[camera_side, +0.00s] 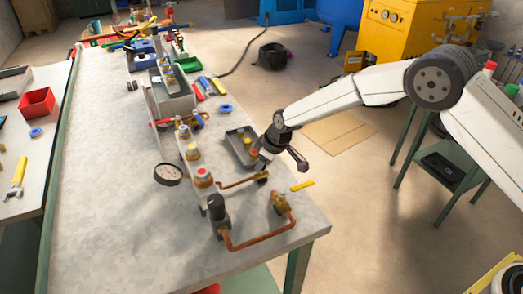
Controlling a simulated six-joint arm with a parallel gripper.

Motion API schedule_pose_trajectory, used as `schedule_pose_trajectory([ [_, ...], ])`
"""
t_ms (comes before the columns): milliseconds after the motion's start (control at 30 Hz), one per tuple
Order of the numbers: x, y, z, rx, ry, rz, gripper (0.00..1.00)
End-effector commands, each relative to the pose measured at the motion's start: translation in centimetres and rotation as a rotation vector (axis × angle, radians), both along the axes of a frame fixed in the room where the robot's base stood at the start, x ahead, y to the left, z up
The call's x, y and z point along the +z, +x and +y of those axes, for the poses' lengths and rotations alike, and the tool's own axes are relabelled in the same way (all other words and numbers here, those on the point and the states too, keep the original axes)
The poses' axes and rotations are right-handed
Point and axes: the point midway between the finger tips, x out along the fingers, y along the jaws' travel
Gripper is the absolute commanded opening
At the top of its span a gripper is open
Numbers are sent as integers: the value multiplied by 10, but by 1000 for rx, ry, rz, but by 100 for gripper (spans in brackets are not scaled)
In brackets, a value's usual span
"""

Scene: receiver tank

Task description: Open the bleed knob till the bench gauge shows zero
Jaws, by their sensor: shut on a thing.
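The bench gauge (168,174) is a round white dial with a dark rim at the left of the pipe assembly on the workbench. Its needle is too small to read. My gripper (259,162) reaches in from the right, low over the bench's right edge, beside a small grey tray. It is shut on a small part at the fittings, which looks to be the bleed knob. The fingers and my wrist hide most of that knob, so its turn cannot be seen.
Copper pipe (262,239) and brass fittings stand at the bench's front right. A grey tray (238,145) and a blue tape ring (225,108) lie close to my gripper. The left part of the workbench (105,200) is bare. A yellow cabinet (415,40) stands behind.

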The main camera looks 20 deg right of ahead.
Motion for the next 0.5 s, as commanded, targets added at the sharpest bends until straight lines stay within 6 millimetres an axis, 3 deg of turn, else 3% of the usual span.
schedule_pose_trajectory([
  [500,-1,-1,1,-266,-3,2,0],
])
